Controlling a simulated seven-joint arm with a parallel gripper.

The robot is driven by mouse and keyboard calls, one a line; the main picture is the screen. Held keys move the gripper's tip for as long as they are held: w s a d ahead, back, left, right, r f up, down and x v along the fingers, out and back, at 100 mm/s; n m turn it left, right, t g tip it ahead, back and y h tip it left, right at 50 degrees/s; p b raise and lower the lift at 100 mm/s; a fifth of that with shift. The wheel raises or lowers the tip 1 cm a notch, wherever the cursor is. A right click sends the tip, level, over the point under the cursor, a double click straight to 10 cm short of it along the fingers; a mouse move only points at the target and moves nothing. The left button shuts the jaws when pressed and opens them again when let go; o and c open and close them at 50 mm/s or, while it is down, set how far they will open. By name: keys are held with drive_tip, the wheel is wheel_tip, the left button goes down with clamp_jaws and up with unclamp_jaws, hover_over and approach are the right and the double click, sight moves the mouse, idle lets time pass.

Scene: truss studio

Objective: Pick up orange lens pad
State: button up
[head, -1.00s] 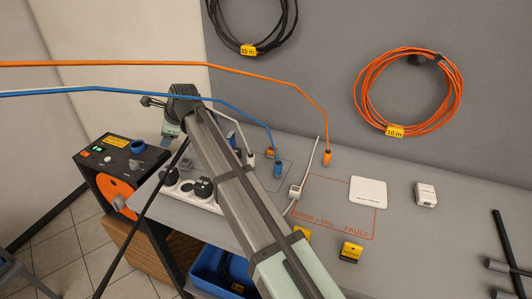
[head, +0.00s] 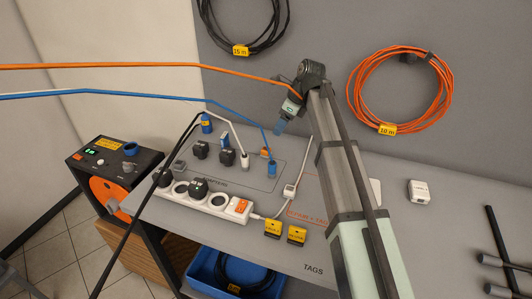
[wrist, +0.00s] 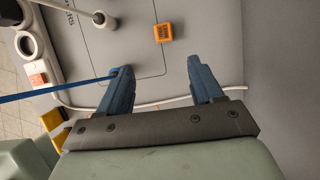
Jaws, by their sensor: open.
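The pad is apart from both fingers.
A blue plug (head: 272,170) on a blue cable stands near the pad; the cable reaches the left finger in the wrist view. A grey plug (head: 245,161), black adapters (head: 227,157) and a white power strip (head: 205,198) are near. Two yellow tags (head: 273,229) sit at the front.

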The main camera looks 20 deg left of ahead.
hover_over(267, 149)
drive_tip(key=d, duration=0.3)
drive_tip(key=f, duration=0.7)
drive_tip(key=shift+s+f, duration=0.35)
drive_tip(key=shift+f, duration=0.05)
drive_tip(key=shift+w+a+x, duration=0.1)
drive_tip(key=shift+w+x, duration=0.05)
drive_tip(key=shift+x, duration=1.2)
drive_tip(key=shift+w+a+x, duration=0.1)
drive_tip(key=shift+a+x, duration=0.05)
drive_tip(key=shift+x, duration=1.2)
drive_tip(key=shift+r, duration=0.15)
drive_tip(key=shift+c, duration=0.5)
drive_tip(key=c, duration=1)
drive_tip(key=shift+r, duration=0.1)
